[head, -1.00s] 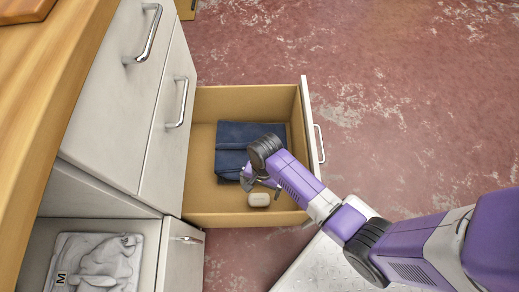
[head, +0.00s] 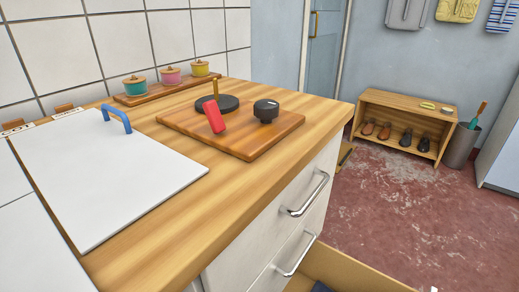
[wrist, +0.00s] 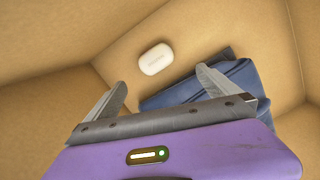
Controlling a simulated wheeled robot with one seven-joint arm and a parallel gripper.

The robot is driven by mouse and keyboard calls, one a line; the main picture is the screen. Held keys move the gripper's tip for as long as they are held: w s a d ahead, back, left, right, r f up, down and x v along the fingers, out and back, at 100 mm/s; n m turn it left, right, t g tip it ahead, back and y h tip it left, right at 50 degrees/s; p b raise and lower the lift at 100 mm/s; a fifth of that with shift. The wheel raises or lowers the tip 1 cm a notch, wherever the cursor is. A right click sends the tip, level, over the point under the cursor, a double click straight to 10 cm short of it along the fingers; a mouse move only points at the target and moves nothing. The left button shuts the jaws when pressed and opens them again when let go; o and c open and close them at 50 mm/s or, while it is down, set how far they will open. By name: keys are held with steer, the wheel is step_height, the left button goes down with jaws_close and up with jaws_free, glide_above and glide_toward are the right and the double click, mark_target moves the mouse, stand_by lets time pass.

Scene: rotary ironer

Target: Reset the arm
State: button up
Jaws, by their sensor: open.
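My gripper (wrist: 160,82) shows in the wrist view with its two fingers spread apart and nothing between them. It points into the open drawer, whose tan inside (wrist: 60,50) fills that view. A small white rounded bar (wrist: 156,59) lies on the drawer floor beyond the fingertips. A folded dark blue cloth (wrist: 240,75) lies beside it, partly hidden behind my right finger. My arm and gripper are outside the head view.
The open drawer's edge (head: 350,270) shows at the bottom of the head view, below two shut drawers. The wooden counter (head: 190,210) holds a white board (head: 100,170) and a cutting board (head: 250,150). A shoe rack (head: 405,110) stands on open red floor.

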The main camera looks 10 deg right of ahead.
steer(key=w+d+r+n+t+h, duration=0.1)
steer(key=w+r+n+t, duration=0.1)
steer(key=w+t, duration=0.15)
steer(key=w+d+r+n+t, duration=0.1)
steer(key=w+r+t, duration=0.1)
steer(key=w, duration=0.3)
step_height(320, 180, up, 8)
steer(key=d+n+t+h, duration=0.1)
steer(key=n+t, duration=0.3)
steer(key=t, duration=0.1)
steer(key=s+a+r+n+t, duration=0.2)
steer(key=s+r+n, duration=0.1)
steer(key=s+r, duration=0.9)
steer(key=s+a+r+n+t, duration=0.3)
steer(key=s+r, duration=0.8)
steer(key=s, duration=0.2)
step_height(320, 180, up, 27)
steer(key=p, duration=2.6)
steer(key=shift+d+p, duration=0.15)
steer(key=shift+p, duration=0.25)
steer(key=shift+f, duration=0.1)
